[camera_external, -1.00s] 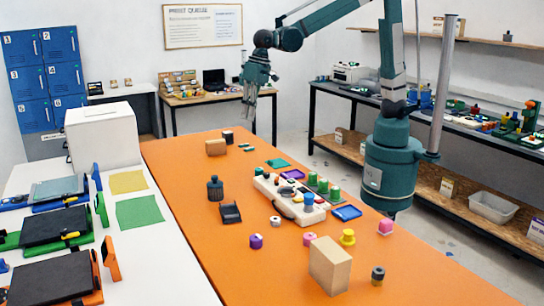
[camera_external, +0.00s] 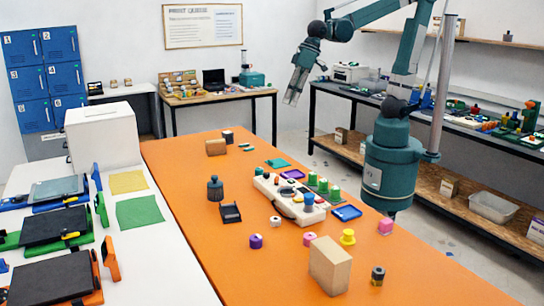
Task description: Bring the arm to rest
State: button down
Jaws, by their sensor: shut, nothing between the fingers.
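My gripper (camera_external: 293,92) hangs from the raised arm in the upper middle of the external view. Its fingers point down and slightly left, close together and empty. It is well above the orange table (camera_external: 225,285) and apart from everything on it, in front of the gap between the back table and the right-hand bench.
The orange table carries a white tray of coloured parts (camera_external: 290,205), a cardboard box (camera_external: 330,265), a dark bottle (camera_external: 215,188) and several small pieces. A white table with printer-like devices (camera_external: 55,225) adjoins on the left. A shelved bench (camera_external: 470,195) stands right.

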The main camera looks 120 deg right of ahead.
jog(key=s+a+f+n+t, duration=0.1)
jog(key=s+a+f+n, duration=0.1)
jog(key=s, duration=0.7)
jog(key=s+a+f+n+t, duration=0.1)
jog(key=s+n, duration=0.3)
jog(key=s, duration=0.4)
jog(key=shift+s+a+f+t, duration=0.3)
jog(key=shift+s+a+f, duration=0.15)
jog(key=shift+f, duration=0.35)
jog(key=shift+f, duration=0.15)
notch_tip(320, 180, down, 14)
jog(key=b, duration=1.4)
